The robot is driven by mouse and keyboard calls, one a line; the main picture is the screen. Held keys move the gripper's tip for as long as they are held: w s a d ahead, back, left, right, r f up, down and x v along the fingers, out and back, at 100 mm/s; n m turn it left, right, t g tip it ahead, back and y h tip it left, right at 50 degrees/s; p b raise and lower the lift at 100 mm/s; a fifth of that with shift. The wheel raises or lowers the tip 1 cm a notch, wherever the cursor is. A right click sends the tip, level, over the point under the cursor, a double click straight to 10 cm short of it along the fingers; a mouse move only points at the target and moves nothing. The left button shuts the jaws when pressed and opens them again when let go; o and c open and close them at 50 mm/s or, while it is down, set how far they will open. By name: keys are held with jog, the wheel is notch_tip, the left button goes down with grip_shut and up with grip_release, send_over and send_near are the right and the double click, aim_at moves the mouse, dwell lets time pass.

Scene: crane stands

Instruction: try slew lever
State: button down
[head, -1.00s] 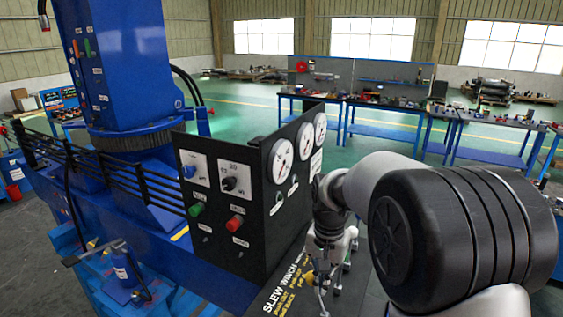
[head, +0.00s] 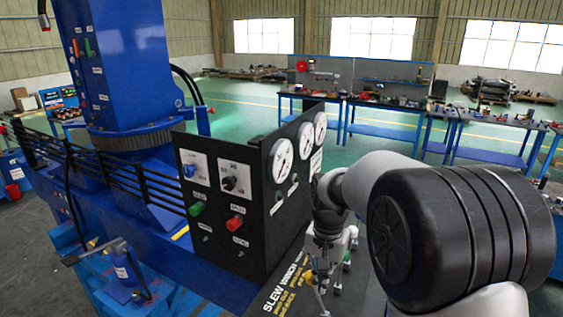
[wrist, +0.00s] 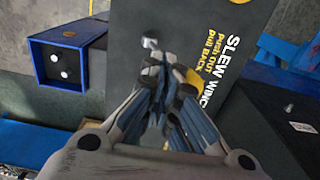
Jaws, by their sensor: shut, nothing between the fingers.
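The dark lever panel (wrist: 130,20) carries white SLEW and WINCH lettering, with yellow "push OUT, pull BACK" under SLEW. A small pale lever knob (wrist: 150,43) stands beside the SLEW lettering in the wrist view. My gripper (wrist: 165,72) is shut and empty, its fingertips close to this knob; I cannot tell whether they touch. A yellow rounded part (wrist: 193,78) shows partly behind the fingers. In the head view my gripper (head: 318,282) is low over the panel (head: 262,296), and the levers there are too small and covered to tell apart.
The black gauge box (head: 238,205) with dials, knobs and red and green buttons stands just left of my gripper. A blue box (wrist: 68,55) with two white knobs is left in the wrist view. Blue workbenches (head: 380,118) stand far behind, across open green floor.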

jog(key=shift+r, duration=0.1)
jog(key=s+d, duration=0.4)
jog(key=d, duration=0.2)
notch_tip(320, 180, up, 10)
jog(key=p, duration=0.7)
jog(key=shift+w, duration=0.25)
jog(key=s+a+f+n+t+b, duration=0.2)
jog(key=s+f+n+b, duration=0.1)
jog(key=s+f+b, duration=0.7)
jog(key=s+a+f+n+t+b, duration=0.2)
jog(key=s+f+n+b, duration=0.1)
jog(key=s+f+b, duration=0.6)
jog(key=s+b, duration=0.4)
jog(key=b, duration=0.4)
jog(key=shift+a+f+t, duration=0.15)
jog(key=shift+f+t, duration=0.15)
jog(key=shift+f, duration=0.1)
